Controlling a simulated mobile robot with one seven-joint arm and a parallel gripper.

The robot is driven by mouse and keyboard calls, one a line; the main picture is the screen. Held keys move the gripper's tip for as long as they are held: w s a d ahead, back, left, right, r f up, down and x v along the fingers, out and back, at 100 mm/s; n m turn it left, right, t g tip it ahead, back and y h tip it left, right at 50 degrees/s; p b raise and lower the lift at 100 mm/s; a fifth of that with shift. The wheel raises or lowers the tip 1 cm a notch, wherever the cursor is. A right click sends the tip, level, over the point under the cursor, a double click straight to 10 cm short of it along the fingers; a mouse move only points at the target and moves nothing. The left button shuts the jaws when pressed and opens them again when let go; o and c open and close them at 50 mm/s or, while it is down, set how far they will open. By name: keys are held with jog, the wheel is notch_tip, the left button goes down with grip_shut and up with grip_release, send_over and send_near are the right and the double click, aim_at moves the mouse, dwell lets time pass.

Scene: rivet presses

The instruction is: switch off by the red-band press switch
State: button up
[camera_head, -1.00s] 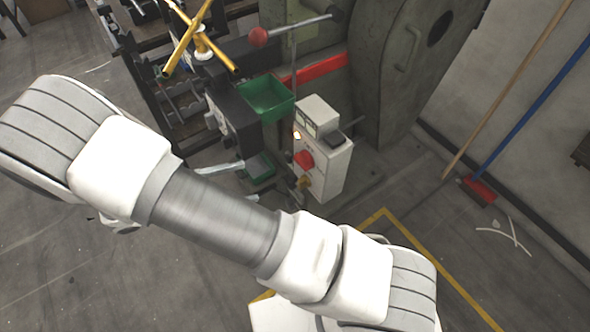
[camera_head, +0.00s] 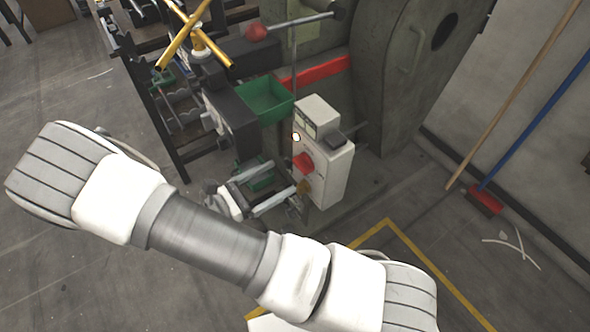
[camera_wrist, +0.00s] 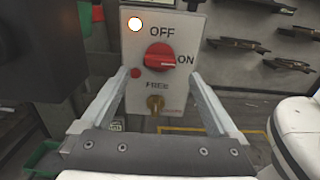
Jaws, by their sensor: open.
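The press with the red band (camera_head: 322,74) has a pale control box (camera_head: 328,165) at its front. The red rotary switch (camera_head: 303,163) on this box also shows in the wrist view (camera_wrist: 160,57), with OFF printed above it and ON at its right. Its handle lies roughly sideways, with its pointer end toward ON. A lamp (camera_wrist: 135,23) at its upper left glows white. My gripper (camera_wrist: 160,74) is open and empty, facing the panel, its two fingers on either side of the switch's lower part in the picture. I cannot tell any contact.
A brass-coloured knob or fitting (camera_wrist: 155,103) sits below the switch. A green tray (camera_head: 264,98) and dark machine parts stand left of the box. A broom (camera_head: 485,200) leans at the right wall. Floor inside the yellow line (camera_head: 420,250) is clear.

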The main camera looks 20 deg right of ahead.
aim_at(298, 167)
jog(key=x, duration=0.6)
jog(key=shift+b, duration=0.4)
jog(key=c, duration=1.4)
